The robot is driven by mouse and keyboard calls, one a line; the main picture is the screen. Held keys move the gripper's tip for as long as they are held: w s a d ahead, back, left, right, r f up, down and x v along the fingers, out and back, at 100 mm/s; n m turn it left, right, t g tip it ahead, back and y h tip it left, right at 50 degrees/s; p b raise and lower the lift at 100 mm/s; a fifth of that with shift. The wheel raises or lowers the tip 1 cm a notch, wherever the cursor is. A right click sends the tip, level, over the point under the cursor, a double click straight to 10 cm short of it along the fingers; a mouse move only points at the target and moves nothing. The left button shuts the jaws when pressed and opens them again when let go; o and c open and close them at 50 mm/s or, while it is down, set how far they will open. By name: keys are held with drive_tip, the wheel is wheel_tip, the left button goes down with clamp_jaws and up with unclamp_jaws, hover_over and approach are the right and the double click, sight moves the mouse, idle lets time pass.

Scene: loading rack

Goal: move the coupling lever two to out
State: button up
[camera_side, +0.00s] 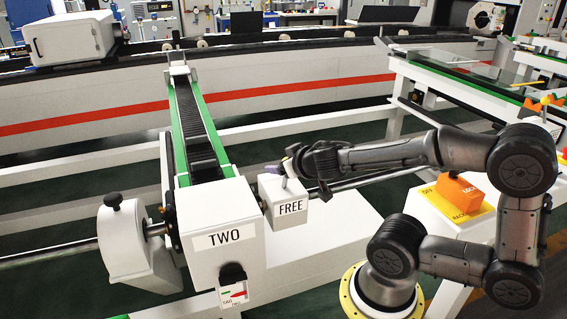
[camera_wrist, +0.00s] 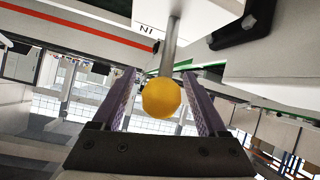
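A white block marked TWO (camera_side: 222,238) stands at the end of a green-edged conveyor in the side view. Beside it is a smaller white box marked FREE (camera_side: 291,207), with a short grey lever rod (camera_side: 284,182) on its top. In the wrist view, the lever's yellow ball knob (camera_wrist: 161,98) sits between the purple fingers of my gripper (camera_wrist: 160,85). The fingers are apart, with a visible gap on each side of the ball. My gripper (camera_side: 279,169) is at the lever top in the side view, where the knob is hidden.
A horizontal shaft (camera_side: 375,178) runs right from the box, below my forearm. A white housing with a black knob (camera_side: 115,201) stands left of the TWO block. An orange block (camera_side: 460,193) on a yellow plate is near my base. A partly visible sign (camera_wrist: 148,29) is above the knob.

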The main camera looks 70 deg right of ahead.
drive_tip(key=v, duration=1.3)
drive_tip(key=shift+s+r, duration=0.2)
drive_tip(key=shift+s, duration=0.15)
drive_tip(key=shift+a, duration=0.15)
idle(0.6)
